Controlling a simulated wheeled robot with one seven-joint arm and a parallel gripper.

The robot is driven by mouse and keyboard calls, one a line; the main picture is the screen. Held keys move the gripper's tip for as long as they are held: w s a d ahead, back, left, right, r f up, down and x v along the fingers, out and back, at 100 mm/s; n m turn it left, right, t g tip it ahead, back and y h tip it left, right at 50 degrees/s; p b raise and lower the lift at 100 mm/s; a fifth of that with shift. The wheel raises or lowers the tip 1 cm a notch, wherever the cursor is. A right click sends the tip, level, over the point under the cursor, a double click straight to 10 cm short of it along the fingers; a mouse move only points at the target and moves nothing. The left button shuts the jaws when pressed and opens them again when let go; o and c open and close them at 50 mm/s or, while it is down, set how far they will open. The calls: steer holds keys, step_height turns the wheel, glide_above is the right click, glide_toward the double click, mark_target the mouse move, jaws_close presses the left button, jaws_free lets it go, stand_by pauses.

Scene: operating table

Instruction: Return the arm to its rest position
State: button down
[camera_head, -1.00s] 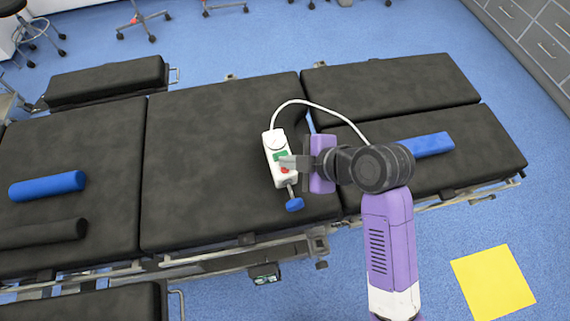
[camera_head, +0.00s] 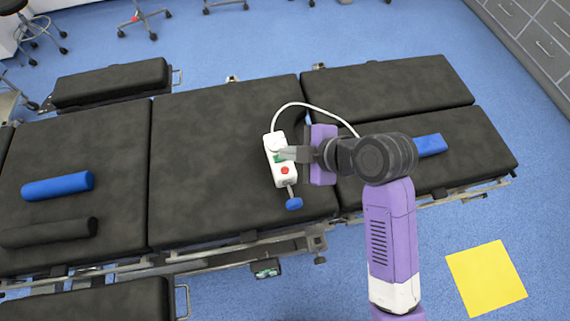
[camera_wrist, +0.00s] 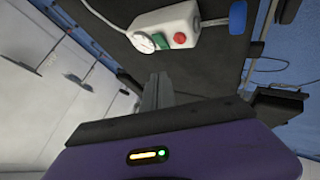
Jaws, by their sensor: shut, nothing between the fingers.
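My gripper (camera_head: 284,153) is shut and empty, with its fingers together. In the head view its fingertips overlap the upper part of a white control box (camera_head: 277,172) on the black table. In the wrist view (camera_wrist: 158,80) the fingers are apart from the box (camera_wrist: 180,22), which shows at the top of the picture. The box has a round dial, a green patch and a red button (camera_head: 285,170). A blue knob (camera_head: 294,204) sticks out at its lower end. A white cable runs from its top and passes behind my wrist.
The padded operating table (camera_head: 200,190) fills the middle. A blue roll (camera_head: 58,186) and a dark roll (camera_head: 48,232) lie at left, and a blue block (camera_head: 431,145) at right. A yellow square (camera_head: 486,278) is on the open floor. Grey drawers (camera_head: 540,50) stand at upper right.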

stand_by(0.6)
steer(key=w+d+r+m+t, duration=0.2)
steer(key=w+r+m+t, duration=0.3)
steer(key=w+r+m, duration=0.1)
steer(key=s+d+m+t+h, duration=0.3)
steer(key=s+d+m+t, duration=0.2)
steer(key=d+m, duration=0.3)
steer(key=s+d+m+h, duration=0.1)
steer(key=s+d, duration=0.3)
steer(key=s, duration=0.6)
steer(key=s+d+m+h, duration=0.2)
steer(key=s+d+m, duration=0.1)
steer(key=s, duration=0.8)
steer(key=s+d+m+h, duration=0.1)
steer(key=s+d, duration=0.3)
steer(key=s, duration=0.7)
steer(key=shift+d+m+h, duration=0.3)
steer(key=shift+m+h, duration=0.1)
steer(key=shift+m, duration=0.4)
